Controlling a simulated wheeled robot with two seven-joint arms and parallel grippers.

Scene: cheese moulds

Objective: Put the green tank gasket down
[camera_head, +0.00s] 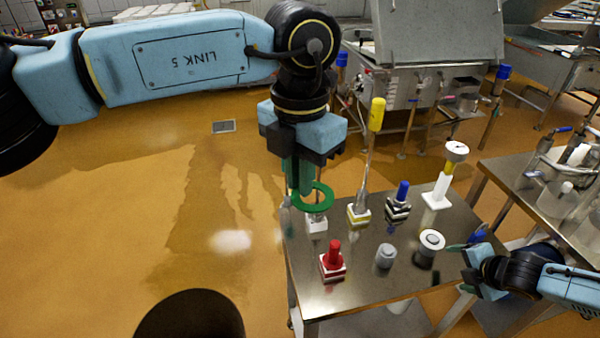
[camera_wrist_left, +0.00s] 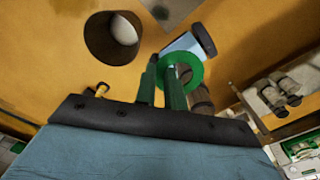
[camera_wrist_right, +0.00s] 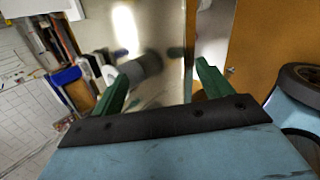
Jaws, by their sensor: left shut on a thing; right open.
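The green tank gasket (camera_head: 330,197) is a flat ring, held at the far left corner of the steel table. My left gripper (camera_head: 304,190) points down and is shut on its rim. In the left wrist view, the gasket (camera_wrist_left: 197,70) sits at the tips of the green fingers (camera_wrist_left: 164,66). A white block with a grey post (camera_head: 316,223) stands just below the ring; I cannot tell whether the ring touches it. My right gripper (camera_head: 462,246) is open and empty at the table's right side, and its spread fingers show in the right wrist view (camera_wrist_right: 162,78).
On the steel table (camera_head: 345,295) stand a red-topped block (camera_head: 333,262), a yellow-handled tool (camera_head: 376,115), a blue-topped striped block (camera_head: 398,208), a white gauge (camera_head: 443,180) and two grey round pieces (camera_head: 385,256). The front of the table is bare.

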